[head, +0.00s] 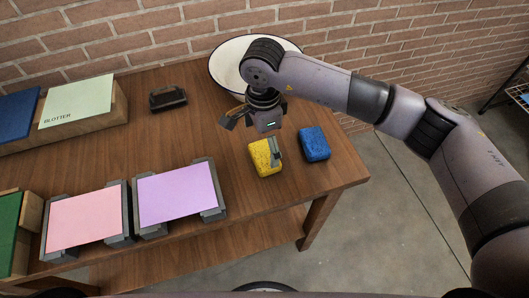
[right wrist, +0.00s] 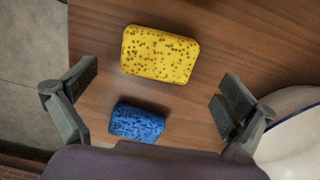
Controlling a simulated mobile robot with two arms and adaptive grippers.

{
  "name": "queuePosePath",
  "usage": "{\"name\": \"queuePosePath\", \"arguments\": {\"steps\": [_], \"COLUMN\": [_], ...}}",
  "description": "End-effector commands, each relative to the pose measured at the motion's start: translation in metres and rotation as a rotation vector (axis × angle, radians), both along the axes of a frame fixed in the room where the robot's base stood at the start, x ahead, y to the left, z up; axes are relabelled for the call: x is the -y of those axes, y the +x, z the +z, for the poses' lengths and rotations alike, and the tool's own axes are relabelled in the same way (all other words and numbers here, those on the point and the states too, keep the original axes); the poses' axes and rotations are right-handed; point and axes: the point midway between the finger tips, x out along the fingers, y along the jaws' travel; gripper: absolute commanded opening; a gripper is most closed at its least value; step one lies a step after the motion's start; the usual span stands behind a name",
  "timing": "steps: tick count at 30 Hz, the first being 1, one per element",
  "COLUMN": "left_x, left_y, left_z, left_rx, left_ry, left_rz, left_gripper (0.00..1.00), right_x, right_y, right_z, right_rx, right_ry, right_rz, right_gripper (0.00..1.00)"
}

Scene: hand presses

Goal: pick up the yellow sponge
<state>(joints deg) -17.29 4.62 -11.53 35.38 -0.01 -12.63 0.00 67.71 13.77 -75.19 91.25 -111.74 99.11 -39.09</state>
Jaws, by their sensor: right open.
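The yellow sponge (head: 264,158) lies on the wooden table near its right end. One finger of my right gripper (head: 252,134) covers part of its right side in the head view. In the right wrist view the yellow sponge (right wrist: 160,54) lies flat beyond the fingertips, in line with the space between them. My right gripper (right wrist: 158,92) is open and empty, above the table. A blue sponge (head: 315,143) lies just right of the yellow one; it also shows in the right wrist view (right wrist: 137,123), nearer the palm. My left gripper is not in view.
A white round basin (head: 226,78) stands behind my right gripper. A dark press-like object (head: 168,98) sits at the back. Pink (head: 85,217) and purple (head: 178,193) sheets lie at the front. A blotter (head: 77,101) is at left. Bare table surrounds the sponges.

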Motion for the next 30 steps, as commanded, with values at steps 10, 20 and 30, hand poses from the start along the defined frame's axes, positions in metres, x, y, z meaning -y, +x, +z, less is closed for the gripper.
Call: {"name": "queuePosePath", "arguments": {"steps": [10,20,30], "left_x": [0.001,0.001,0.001], "left_y": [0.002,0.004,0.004], "left_z": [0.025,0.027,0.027], "left_rx": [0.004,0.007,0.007], "left_ry": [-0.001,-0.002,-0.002], "left_rz": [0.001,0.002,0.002], "left_gripper": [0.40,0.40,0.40], "right_x": [0.003,0.002,0.002], "right_y": [-0.002,-0.001,-0.001], "right_z": [-0.036,-0.056,-0.055], "right_rx": [-0.005,0.000,0.000], "right_ry": [0.000,0.001,0.001], "right_rz": [-0.001,0.000,0.000], "right_gripper": [1.00,1.00,0.82]}}
